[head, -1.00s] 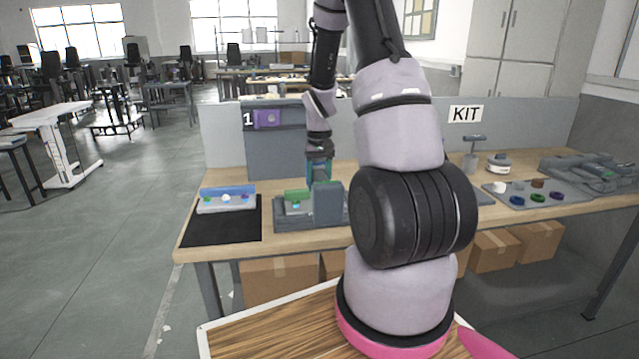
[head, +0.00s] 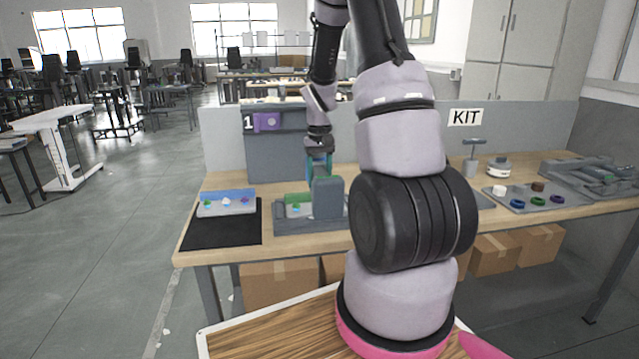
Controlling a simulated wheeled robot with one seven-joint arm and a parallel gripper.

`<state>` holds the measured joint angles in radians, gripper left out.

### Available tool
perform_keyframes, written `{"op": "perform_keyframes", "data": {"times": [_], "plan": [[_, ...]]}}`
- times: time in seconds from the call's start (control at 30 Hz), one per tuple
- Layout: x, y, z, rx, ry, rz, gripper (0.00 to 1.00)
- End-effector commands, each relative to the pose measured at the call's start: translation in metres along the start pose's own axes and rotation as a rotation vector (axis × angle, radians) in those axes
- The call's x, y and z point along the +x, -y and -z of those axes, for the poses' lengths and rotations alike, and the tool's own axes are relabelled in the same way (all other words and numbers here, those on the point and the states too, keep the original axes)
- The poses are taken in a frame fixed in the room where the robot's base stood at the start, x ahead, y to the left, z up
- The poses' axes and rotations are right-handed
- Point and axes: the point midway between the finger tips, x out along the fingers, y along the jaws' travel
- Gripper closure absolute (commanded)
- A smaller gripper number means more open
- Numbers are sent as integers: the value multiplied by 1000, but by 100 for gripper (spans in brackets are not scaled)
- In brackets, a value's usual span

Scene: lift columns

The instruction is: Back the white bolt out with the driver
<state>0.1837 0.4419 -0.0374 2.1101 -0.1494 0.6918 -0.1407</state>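The only white bolt I can make out is a small white spot (head: 226,202) on the blue-backed grey block (head: 240,209), between a green and a purple one. A T-handled tool (head: 473,150), which may be the driver, stands upright in a holder below the KIT sign. My gripper (head: 320,172) has teal fingers and points down behind the grey upright block of the middle fixture (head: 328,200). Its fingertips are partly hidden, and I cannot tell whether it holds anything. A green part (head: 297,198) with a small teal spot sits in the fixture, left of the upright block.
A black mat (head: 222,230) lies under the blue-backed block. A grey tray (head: 518,207) with several coloured rings and caps is at the right, near a grey fixture (head: 590,178). A panel marked 1 (head: 275,150) stands behind. My arm hides the table's middle.

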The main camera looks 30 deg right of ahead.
Motion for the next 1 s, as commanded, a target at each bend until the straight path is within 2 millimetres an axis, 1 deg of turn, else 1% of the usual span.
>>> {"op": "perform_keyframes", "data": {"times": [0.2, 0.5, 0.9, 1.0], "plan": [[-13, 0, 1, 0, -3, 0, 100], [-27, 0, 0, 1, -2, 1, 100], [-29, 0, 0, 1, -2, 0, 100], [-33, 0, 1, 0, -3, 0, 100]]}}
